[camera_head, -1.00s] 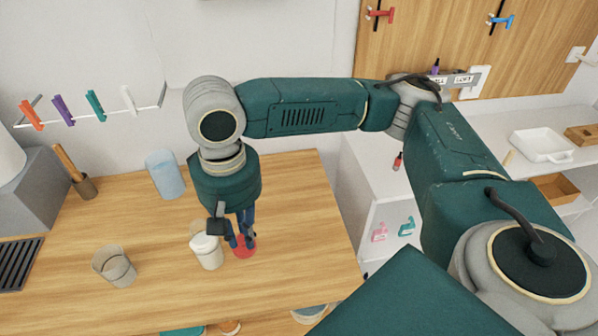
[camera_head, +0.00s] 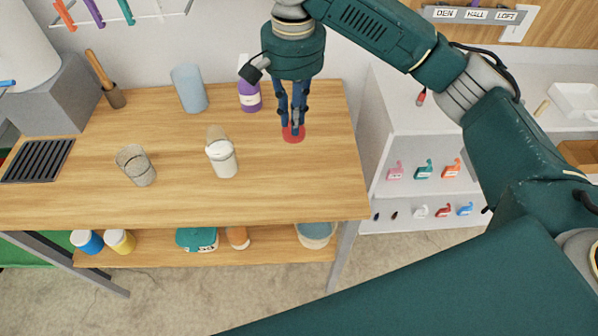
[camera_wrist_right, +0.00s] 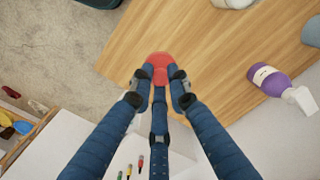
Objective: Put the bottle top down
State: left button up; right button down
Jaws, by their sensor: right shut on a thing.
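A flat, round red piece, which looks like the bottle top (camera_head: 293,134), is at the fingertips of my right gripper (camera_head: 292,125). In the right wrist view the gripper (camera_wrist_right: 159,80) is closed around the red piece (camera_wrist_right: 157,61), over the table's edge area. Whether it touches the wood I cannot tell. A purple bottle (camera_head: 249,98) with a white label and white upper part stands behind and left of the gripper; it also shows in the right wrist view (camera_wrist_right: 270,79). A white jar (camera_head: 221,160) stands to the left. My left gripper is not in view.
A clear glass (camera_head: 137,166) and a blue cylinder (camera_head: 189,90) stand on the wooden table (camera_head: 290,185). A dark grate (camera_head: 38,160) is at the left. A white cabinet with hooks (camera_head: 423,169) is to the right. The table's front right is clear.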

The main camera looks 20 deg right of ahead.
notch_tip(320, 180, down, 17)
jog(key=shift+w+r+p, duration=0.1)
jog(key=shift+r+p, duration=0.1)
jog(key=shift+p, duration=0.6)
jog(key=c, duration=1.7)
grip_release()
jog(key=shift+f, duration=0.1)
jog(key=shift+o, duration=0.2)
notch_tip(320, 180, up, 12)
jog(key=shift+r+b, duration=0.15)
jog(key=shift+b, duration=0.75)
